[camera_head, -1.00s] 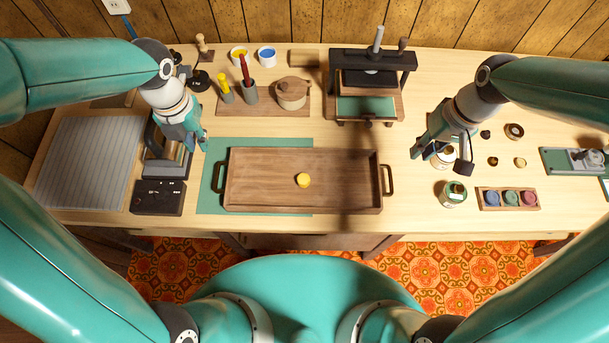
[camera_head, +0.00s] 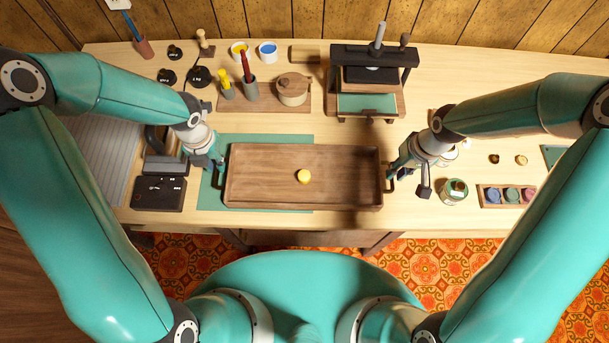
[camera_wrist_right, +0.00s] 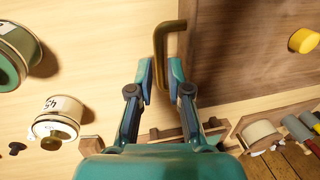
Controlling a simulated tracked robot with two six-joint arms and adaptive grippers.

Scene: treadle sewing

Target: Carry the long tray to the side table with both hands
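The long brown wooden tray (camera_head: 265,195) lies on the workbench, its left part over a green mat. A small yellow round piece (camera_head: 303,176) sits in it; it also shows in the right wrist view (camera_wrist_right: 303,40). My left gripper (camera_head: 216,165) is at the tray's left handle, which it partly hides; its fingers are too small to read. My right gripper (camera_head: 393,176) is at the right handle. In the right wrist view my right gripper (camera_wrist_right: 161,78) has its fingers apart, with the bar of the brass-coloured handle (camera_wrist_right: 158,55) between them. I cannot make out a side table.
A press (camera_head: 370,80) stands behind the tray's right end. A board with a lidded pot (camera_head: 292,90) and brush cups is behind the tray. A green-topped tin (camera_head: 454,192) and a row of coloured pots (camera_head: 508,196) stand to the right. A black scale (camera_head: 158,193) is at left.

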